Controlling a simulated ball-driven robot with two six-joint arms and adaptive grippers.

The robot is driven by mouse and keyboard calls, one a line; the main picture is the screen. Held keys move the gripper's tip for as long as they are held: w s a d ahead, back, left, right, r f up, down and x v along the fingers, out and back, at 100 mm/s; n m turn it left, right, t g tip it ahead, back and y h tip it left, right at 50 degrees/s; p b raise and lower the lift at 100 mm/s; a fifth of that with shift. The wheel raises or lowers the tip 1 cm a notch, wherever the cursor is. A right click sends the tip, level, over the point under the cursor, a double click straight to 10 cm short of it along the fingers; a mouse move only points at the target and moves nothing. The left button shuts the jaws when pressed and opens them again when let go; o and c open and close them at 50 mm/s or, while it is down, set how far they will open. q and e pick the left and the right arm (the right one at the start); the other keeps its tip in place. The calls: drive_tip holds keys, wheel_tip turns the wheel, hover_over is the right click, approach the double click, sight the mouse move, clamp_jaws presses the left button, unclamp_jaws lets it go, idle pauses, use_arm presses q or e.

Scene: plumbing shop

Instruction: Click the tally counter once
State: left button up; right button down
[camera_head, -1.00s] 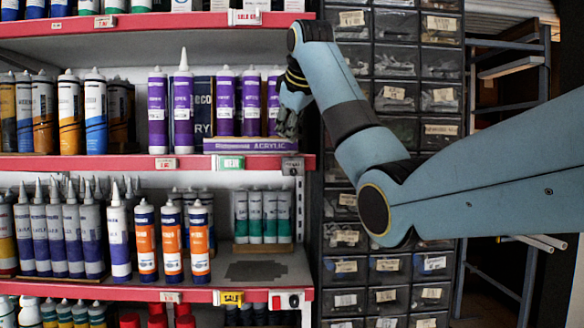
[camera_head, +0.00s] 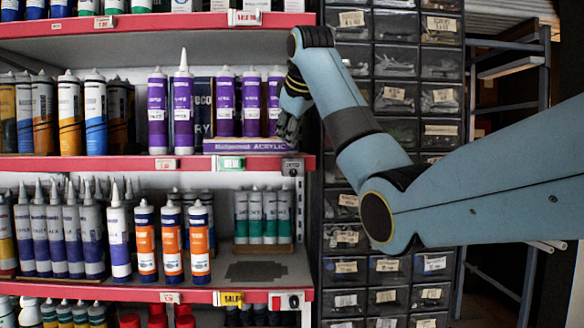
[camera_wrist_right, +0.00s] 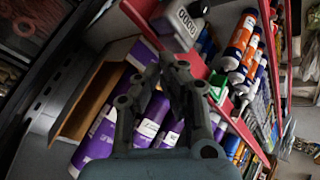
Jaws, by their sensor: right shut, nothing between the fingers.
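The tally counter (camera_head: 292,167) is a small grey box on the red front edge of the middle shelf, near its right end. It shows larger in the right wrist view (camera_wrist_right: 181,22), where its digit window seems to read 0000. My right gripper (camera_head: 287,138) is just above the counter, in front of the purple cartridges. In the right wrist view its fingers (camera_wrist_right: 174,66) are shut and empty, with the tips apart from the counter in the picture; the exact gap cannot be told. My left gripper is not in view.
Purple cartridges (camera_head: 226,107) stand behind a purple carton (camera_head: 249,146) beside my right gripper. Orange cartridges (camera_head: 171,245) stand on the shelf below. A white box with a red part (camera_head: 290,301) is on the lower shelf edge. Drawers (camera_head: 399,96) stand to the right.

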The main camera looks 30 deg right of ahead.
drive_tip(key=shift+f, duration=0.55)
idle(0.7)
drive_tip(key=shift+r+p, duration=0.55)
drive_tip(key=shift+r, duration=0.45)
wheel_tip(320, 180, up, 6)
idle(0.4)
drive_tip(key=shift+f, duration=0.1)
idle(0.6)
